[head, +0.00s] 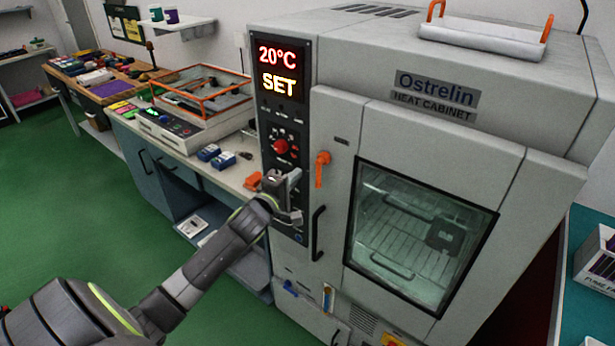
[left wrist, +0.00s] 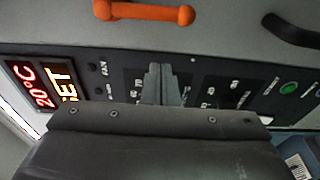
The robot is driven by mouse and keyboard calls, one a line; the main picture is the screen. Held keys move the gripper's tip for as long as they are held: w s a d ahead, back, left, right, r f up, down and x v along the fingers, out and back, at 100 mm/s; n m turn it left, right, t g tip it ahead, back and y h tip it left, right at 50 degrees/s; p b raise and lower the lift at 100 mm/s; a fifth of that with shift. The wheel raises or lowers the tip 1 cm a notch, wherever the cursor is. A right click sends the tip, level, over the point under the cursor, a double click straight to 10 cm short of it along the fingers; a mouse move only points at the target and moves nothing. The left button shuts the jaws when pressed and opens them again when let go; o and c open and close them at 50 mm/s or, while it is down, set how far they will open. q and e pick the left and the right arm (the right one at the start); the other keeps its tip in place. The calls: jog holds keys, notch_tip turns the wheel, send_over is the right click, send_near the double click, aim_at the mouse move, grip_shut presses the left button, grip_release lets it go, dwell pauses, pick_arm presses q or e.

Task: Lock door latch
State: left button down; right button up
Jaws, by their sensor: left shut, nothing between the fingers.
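The heat cabinet's door (head: 335,135) is closed, with a window in it. The orange door latch (head: 321,169) is on the door's left side, its handle hanging down in the head view. In the left wrist view the orange latch (left wrist: 145,12) lies across the top edge. My left gripper (head: 293,177) is in front of the control panel, left of the latch and apart from it. In the left wrist view its fingers (left wrist: 164,82) are together and empty, over the panel. My right gripper is not in view.
The control panel (head: 283,120) shows 20°C and SET, with a red knob (head: 280,146) on it. A black door handle (head: 318,233) is below the latch. A workbench (head: 235,172) with tools stands left of the cabinet. The green floor (head: 80,220) is clear at the left.

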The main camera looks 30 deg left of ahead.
pick_arm(q)
jog(key=d+p, duration=0.1)
jog(key=w+d+p, duration=0.1)
jog(key=shift+d+r, duration=0.1)
jog(key=shift+d, duration=0.2)
jog(key=shift+s+d+p, duration=0.2)
jog(key=shift+d+p, duration=0.1)
jog(key=shift+d, duration=0.3)
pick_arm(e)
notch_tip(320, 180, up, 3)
pick_arm(q)
jog(key=shift+w+f, duration=0.1)
jog(key=shift+f, duration=0.1)
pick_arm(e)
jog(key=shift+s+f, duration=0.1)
